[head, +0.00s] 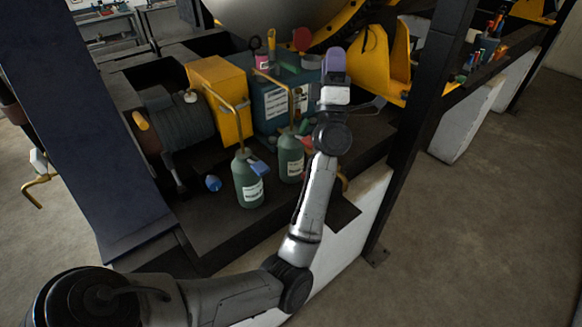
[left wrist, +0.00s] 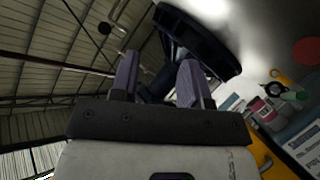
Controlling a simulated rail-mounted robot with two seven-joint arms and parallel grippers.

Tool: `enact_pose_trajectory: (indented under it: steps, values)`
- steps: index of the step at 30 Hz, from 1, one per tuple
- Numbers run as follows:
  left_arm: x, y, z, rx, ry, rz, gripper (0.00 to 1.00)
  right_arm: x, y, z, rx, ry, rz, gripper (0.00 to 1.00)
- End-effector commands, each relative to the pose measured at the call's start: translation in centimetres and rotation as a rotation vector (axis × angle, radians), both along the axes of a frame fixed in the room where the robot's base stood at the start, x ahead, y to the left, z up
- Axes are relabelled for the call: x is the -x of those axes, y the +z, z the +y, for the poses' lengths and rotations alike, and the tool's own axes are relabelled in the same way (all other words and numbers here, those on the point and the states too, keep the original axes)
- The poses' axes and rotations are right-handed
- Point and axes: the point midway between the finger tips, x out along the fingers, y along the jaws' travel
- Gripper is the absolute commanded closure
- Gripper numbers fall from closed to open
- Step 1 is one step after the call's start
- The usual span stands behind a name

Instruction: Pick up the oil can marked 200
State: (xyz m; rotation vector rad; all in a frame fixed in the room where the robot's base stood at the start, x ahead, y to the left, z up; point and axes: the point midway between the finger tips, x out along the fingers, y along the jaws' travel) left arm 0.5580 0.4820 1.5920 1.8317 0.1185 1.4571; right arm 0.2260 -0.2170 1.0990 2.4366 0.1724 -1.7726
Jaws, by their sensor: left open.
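Two green oil cans with brass spouts and white labels stand on the dark platform in the head view. One is the front left can (head: 248,182), the other the back right can (head: 290,160). The label print is too small to read, so I cannot tell which is marked 200. My left gripper (head: 333,62) is raised beyond and to the right of both cans, in front of the machine. In the left wrist view its two purple fingers (left wrist: 158,66) are apart with nothing held between them. No oil can shows in that view. My right gripper is not visible.
A teal box (head: 270,98) with small items on top stands behind the cans. A yellow box (head: 217,95) and a dark ribbed motor (head: 178,122) are left of it. A dark post (head: 425,110) rises at right. A blue knob (head: 213,183) is near the front left can.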

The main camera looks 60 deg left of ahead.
Motion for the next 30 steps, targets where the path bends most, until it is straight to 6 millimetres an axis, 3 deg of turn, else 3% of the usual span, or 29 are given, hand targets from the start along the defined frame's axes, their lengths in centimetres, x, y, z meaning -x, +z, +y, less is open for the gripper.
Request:
enact_pose_trajectory:
  steps: [1, 3, 6, 9, 12, 16, 21, 30]
  values:
    - [1.2, 1.1, 2.5, 0.1, 0.036, -0.15, 0.58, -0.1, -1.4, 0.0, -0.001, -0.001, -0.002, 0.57]
    - [3.1, 2.3, 5.7, 0.246, 0.088, -0.346, 0.58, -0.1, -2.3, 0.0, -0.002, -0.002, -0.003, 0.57]
    - [5.5, 2.6, 9.5, 0.474, 0.16, -0.61, 0.58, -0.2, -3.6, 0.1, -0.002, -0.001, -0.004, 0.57]
    - [7.0, 1.6, 12.1, 0.724, 0.225, -0.849, 0.58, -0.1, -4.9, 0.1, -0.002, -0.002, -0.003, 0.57]
    - [7.5, 0.1, 13.2, 0.988, 0.288, -1.05, 0.58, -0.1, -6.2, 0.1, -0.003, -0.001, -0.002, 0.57]
    - [6.9, -1.3, 12.6, 1.331, 0.355, -1.231, 0.58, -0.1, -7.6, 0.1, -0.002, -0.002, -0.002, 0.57]
    - [5.5, -1.2, 9.7, 1.713, 0.421, -1.331, 0.58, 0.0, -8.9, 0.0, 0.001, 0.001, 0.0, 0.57]
    - [4.6, 0.3, 5.8, 2.056, 0.48, -1.328, 0.58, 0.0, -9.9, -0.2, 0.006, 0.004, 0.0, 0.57]
